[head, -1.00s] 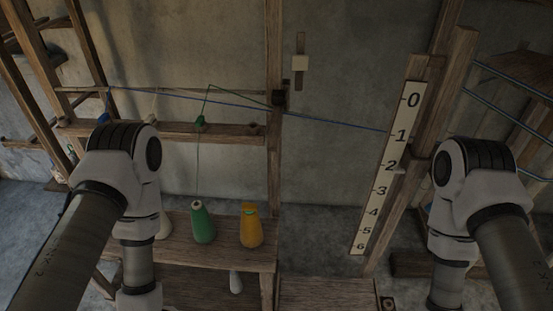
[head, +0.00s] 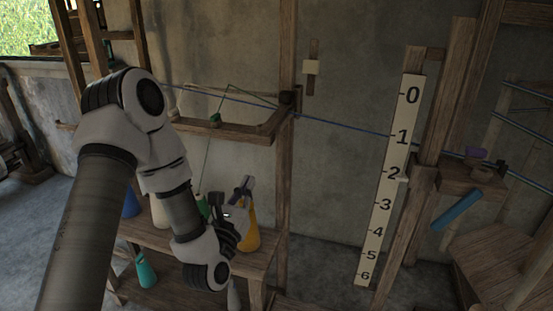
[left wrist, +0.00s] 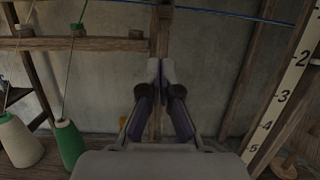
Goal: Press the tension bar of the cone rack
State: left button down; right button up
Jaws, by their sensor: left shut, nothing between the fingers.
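The cone rack's shelf (head: 237,265) stands at the lower left in the head view, with a yellow cone (head: 252,237) and a green cone (head: 203,206) on it. Above it runs a wooden rail (head: 250,135) with thread guides; I cannot tell for sure which part is the tension bar. The rail also shows in the left wrist view (left wrist: 105,44). My left gripper (head: 248,183) is shut and empty, in front of the rack and lower than the rail in the picture. Its fingertips meet in the left wrist view (left wrist: 160,68), over the post. My right gripper is out of view.
A numbered scale board (head: 385,190) stands upright right of the rack. A blue thread (head: 340,126) crosses from the rack past it. A wooden post (head: 285,180) stands at the rack's right end. A teal cone (head: 146,270) sits low at left.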

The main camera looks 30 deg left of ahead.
pick_arm(q)
jog(key=w+a+r+p, duration=0.1)
jog(key=w+r+p, duration=0.3)
jog(key=w+r, duration=0.3)
jog(key=shift+w+a, duration=0.2)
jog(key=shift+w, duration=1.05)
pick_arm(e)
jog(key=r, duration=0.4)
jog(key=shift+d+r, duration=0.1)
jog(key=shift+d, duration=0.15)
pick_arm(q)
jog(key=shift+f, duration=0.1)
jog(key=shift+p, duration=0.3)
